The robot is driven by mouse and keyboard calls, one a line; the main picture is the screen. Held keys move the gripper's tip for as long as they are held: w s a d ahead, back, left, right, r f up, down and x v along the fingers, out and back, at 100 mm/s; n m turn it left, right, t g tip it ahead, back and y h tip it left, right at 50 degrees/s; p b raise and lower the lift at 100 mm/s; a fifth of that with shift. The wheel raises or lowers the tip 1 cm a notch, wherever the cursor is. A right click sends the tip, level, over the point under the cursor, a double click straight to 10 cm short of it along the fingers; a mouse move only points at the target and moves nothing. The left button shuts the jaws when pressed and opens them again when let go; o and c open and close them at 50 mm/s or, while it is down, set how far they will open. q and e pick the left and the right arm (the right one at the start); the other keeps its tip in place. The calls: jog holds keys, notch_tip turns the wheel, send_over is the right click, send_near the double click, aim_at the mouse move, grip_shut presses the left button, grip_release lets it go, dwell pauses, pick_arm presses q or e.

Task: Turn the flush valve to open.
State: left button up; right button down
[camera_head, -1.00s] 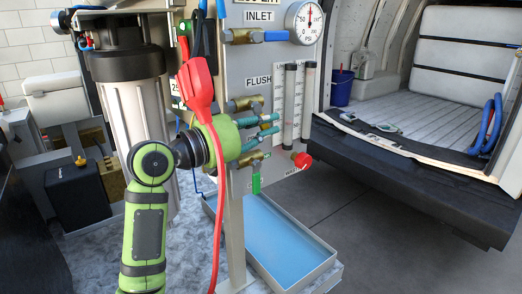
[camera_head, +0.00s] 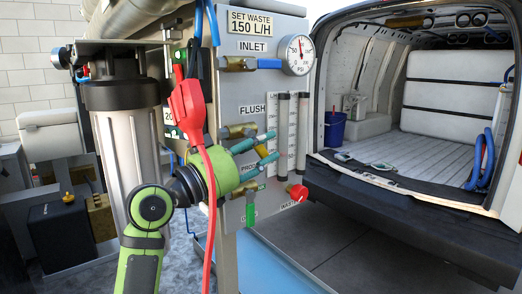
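The flush valve (camera_head: 238,131) is a brass fitting on the grey panel (camera_head: 228,100), just below the FLUSH label (camera_head: 251,109). I cannot make out its handle clearly. My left gripper (camera_head: 276,145) has two teal fingers pointing right, just below and in front of this valve. The fingers are apart, with a brass-yellow part showing between them. I cannot tell whether either finger touches anything. The green wrist of my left arm hides part of the lower panel. My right gripper is not in view.
The inlet valve (camera_head: 238,64) has a blue handle, beside a pressure gauge (camera_head: 300,55). A red plug (camera_head: 187,106) hangs with its cable in front of my wrist. Flow tubes (camera_head: 282,135) and a red knob (camera_head: 297,192) stand right of the fingers. An open van (camera_head: 400,215) is at right.

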pick_arm(q)
jog(key=shift+a+f, duration=0.1)
jog(key=shift+f, duration=0.05)
jog(key=shift+s+a+f, duration=0.1)
jog(key=shift+s+a, duration=0.1)
jog(key=shift+a, duration=0.05)
jog(key=v, duration=1.1)
jog(key=shift+s, duration=0.1)
